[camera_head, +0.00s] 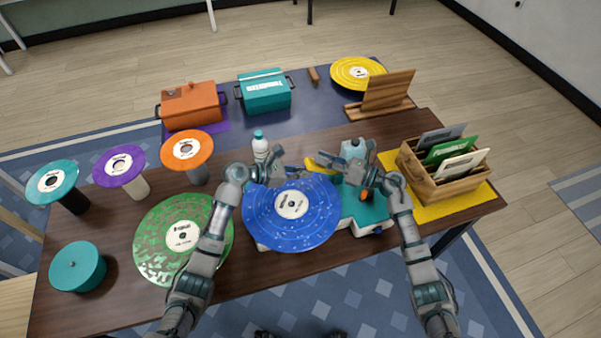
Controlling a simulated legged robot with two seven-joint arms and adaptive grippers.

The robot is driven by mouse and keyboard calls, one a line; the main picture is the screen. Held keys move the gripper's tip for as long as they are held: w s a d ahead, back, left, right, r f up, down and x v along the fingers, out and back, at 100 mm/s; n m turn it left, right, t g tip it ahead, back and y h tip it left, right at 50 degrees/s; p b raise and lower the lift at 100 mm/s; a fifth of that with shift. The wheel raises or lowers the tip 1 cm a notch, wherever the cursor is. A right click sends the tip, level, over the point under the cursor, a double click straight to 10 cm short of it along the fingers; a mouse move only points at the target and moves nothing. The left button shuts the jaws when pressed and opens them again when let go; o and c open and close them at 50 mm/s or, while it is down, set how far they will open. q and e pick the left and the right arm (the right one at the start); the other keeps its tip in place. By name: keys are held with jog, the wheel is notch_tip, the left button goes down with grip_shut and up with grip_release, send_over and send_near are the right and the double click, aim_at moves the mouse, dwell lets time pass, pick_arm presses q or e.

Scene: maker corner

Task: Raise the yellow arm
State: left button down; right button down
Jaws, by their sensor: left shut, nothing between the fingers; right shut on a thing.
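A turntable with a teal and white base (372,212) stands near the front middle of the table. A large blue speckled record (270,215) with a white label lies on it and hides much of the base. The yellow arm (322,161) shows as a short yellow piece behind the record's upper right edge; the rest of it is hidden. My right gripper (333,168) is shut on the yellow arm, though the contact is small and partly covered. My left gripper (284,164) is shut and empty above the record's far edge, left of the yellow arm.
A white bottle with a teal cap (259,143) stands close behind my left gripper. A green record (160,240) lies at left. Orange (187,146), purple (119,160) and teal (53,178) discs stand on holders. A wooden record crate (445,187) is at right.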

pick_arm(q)
jog(key=shift+d+r, duration=0.3)
jog(key=shift+r, duration=0.25)
pick_arm(e)
jog(key=shift+d+f, duration=0.15)
jog(key=shift+f, duration=0.3)
pick_arm(q)
jog(key=shift+w+d, duration=0.1)
pick_arm(e)
jog(key=c, duration=1.1)
grip_release()
jog(key=shift+o, duration=0.2)
pick_arm(q)
jog(key=shift+d, duration=0.1)
